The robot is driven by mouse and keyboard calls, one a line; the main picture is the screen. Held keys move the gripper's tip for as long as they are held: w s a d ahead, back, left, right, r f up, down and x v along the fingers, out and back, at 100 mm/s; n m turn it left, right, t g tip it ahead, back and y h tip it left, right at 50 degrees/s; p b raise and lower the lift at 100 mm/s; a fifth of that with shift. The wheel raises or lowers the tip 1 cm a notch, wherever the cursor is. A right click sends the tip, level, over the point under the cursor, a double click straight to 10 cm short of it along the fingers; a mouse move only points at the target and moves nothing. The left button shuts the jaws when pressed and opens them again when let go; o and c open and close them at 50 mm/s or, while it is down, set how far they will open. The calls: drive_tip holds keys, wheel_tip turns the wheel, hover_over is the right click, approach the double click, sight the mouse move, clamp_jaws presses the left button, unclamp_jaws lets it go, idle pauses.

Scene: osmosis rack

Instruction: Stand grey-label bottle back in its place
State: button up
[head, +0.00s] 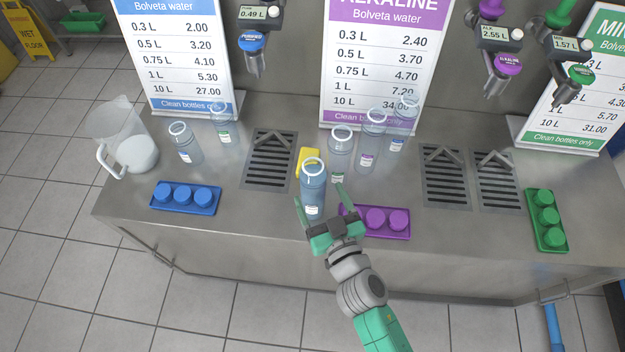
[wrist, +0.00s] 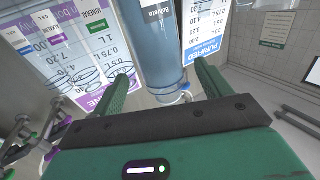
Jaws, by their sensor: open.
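A clear bluish bottle (head: 313,180) with a pale label, seemingly the grey-label one, stands upright near the front edge of the steel counter. My gripper (head: 319,194) is open, with one green finger on each side of this bottle. In the wrist view the bottle (wrist: 166,45) appears inverted between the spread fingers (wrist: 160,86), its ringed cap end close to the palm. A gap shows beside the fingers, and I cannot tell whether either touches it. The label is only partly visible at the top of the wrist view.
A yellow block (head: 307,162) lies just behind. A purple cap tray (head: 400,232) is at right, a blue one (head: 186,211) at left. A jug (head: 122,135) stands far left.

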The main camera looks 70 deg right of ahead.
drive_tip(key=v, duration=0.4)
drive_tip(key=shift+s+a+r, duration=0.1)
drive_tip(key=shift+s+a, duration=0.15)
drive_tip(key=shift+a, duration=0.05)
